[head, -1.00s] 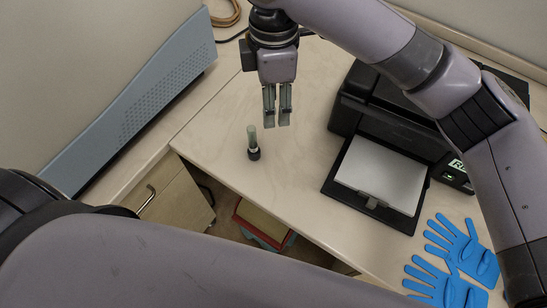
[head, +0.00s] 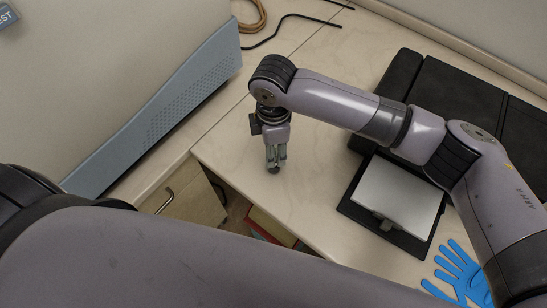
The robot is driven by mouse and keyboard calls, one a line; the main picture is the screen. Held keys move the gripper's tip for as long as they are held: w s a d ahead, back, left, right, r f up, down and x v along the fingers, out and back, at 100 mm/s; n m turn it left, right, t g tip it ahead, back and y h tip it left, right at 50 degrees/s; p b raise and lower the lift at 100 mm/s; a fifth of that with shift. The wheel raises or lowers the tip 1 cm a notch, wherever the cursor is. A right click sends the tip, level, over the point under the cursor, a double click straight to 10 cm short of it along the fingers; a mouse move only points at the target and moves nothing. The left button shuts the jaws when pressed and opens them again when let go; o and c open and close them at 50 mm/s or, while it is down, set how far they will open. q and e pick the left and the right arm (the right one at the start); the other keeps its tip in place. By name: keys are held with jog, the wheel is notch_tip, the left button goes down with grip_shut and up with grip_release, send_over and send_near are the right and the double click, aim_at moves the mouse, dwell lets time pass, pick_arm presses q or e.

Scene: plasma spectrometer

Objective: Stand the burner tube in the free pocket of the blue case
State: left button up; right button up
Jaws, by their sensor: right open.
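The burner tube (head: 274,170) stands upright on the pale worktop near its left corner. Only its dark lower end shows clearly; the rest is hidden by my right gripper (head: 276,158). That gripper points down with its fingers around the tube, one on each side, and is open. Whether a finger touches the tube cannot be told. My left gripper is not in view. The blue case is not in view.
A black printer (head: 460,100) with a white sheet (head: 397,197) in its tray stands right of the gripper. Blue gloves (head: 460,272) lie at the lower right. A grey-blue vented panel (head: 165,120) is at the left. Worktop (head: 325,190) between tube and tray is clear.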

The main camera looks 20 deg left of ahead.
jog(key=shift+d+f, duration=0.1)
jog(key=shift+f, duration=1.3)
jog(key=shift+c, duration=0.2)
grip_shut()
